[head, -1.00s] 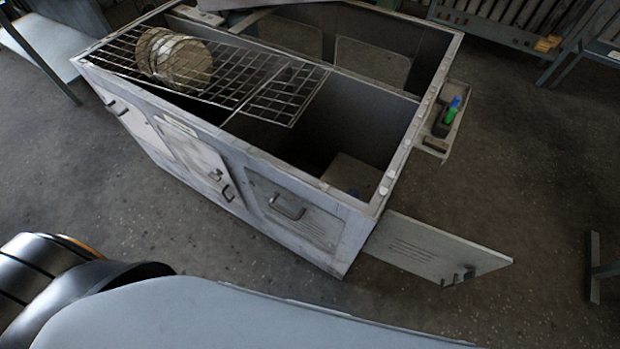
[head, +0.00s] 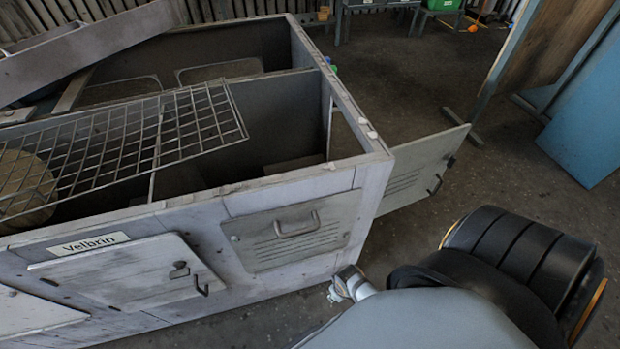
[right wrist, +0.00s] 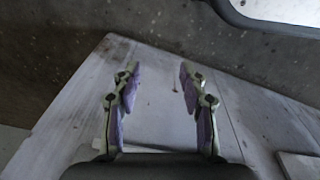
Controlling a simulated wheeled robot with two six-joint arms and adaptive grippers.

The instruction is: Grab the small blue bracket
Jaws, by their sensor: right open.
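I cannot make out the small blue bracket in either current view. The pale grey blower housing (head: 345,178) stands open-topped in the head view; its walls and the wire mesh hide much of its inside. My right arm comes in from the bottom right, outside the housing's front. My right gripper (right wrist: 157,78) shows in the right wrist view, open, with nothing between its purple-padded fingers. A pale grey panel (right wrist: 160,125) lies behind the fingers; I cannot tell whether they touch it. My left gripper is not in view.
Wire mesh (head: 130,140) covers part of the opening, with a round tan object (head: 22,185) under it. A side door (head: 425,170) stands open at the right. A blue panel (head: 585,125) stands farther right. Bare floor (head: 400,80) lies beyond the housing.

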